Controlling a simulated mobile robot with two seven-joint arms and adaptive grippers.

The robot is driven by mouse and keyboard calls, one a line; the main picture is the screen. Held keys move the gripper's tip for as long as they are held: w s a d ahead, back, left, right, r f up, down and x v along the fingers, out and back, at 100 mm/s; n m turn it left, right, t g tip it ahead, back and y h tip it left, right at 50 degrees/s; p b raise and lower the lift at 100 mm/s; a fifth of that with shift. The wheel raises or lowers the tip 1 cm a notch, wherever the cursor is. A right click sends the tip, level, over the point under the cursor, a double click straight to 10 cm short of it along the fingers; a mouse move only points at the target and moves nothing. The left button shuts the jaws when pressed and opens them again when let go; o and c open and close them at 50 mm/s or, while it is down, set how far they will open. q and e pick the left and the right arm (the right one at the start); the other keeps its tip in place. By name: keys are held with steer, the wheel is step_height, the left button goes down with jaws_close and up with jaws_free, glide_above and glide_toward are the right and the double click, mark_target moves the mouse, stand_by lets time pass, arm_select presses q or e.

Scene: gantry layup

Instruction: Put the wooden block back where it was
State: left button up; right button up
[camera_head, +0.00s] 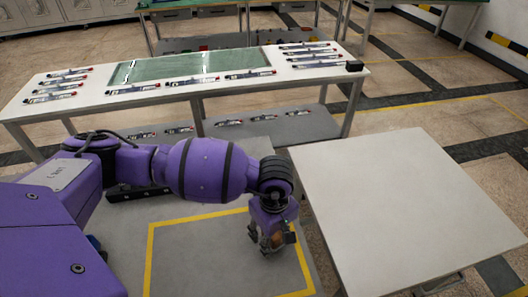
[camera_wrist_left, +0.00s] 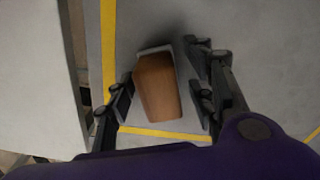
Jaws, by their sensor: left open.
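The wooden block (camera_wrist_left: 157,88) is brown and sits between the fingers of my left gripper (camera_wrist_left: 163,97) in the left wrist view. The block's side is close to the left-hand finger, with a gap to the right-hand finger. A pale strip shows at the block's far end. The gripper is open. I cannot tell whether the block touches the surface below. My right gripper is not in view.
A bare white table (camera_head: 410,205) stands just right of the gripper. A grey surface with a yellow outline (camera_head: 150,250) lies below it. At the back, a long white table (camera_head: 205,97) holds a green mat (camera_head: 190,66) and several small packaged items. Free floor lies at the right.

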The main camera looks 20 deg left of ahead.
arm_select(q)
step_height(320, 180, up, 12)
steer(key=shift+r, duration=0.25)
stand_by(0.5)
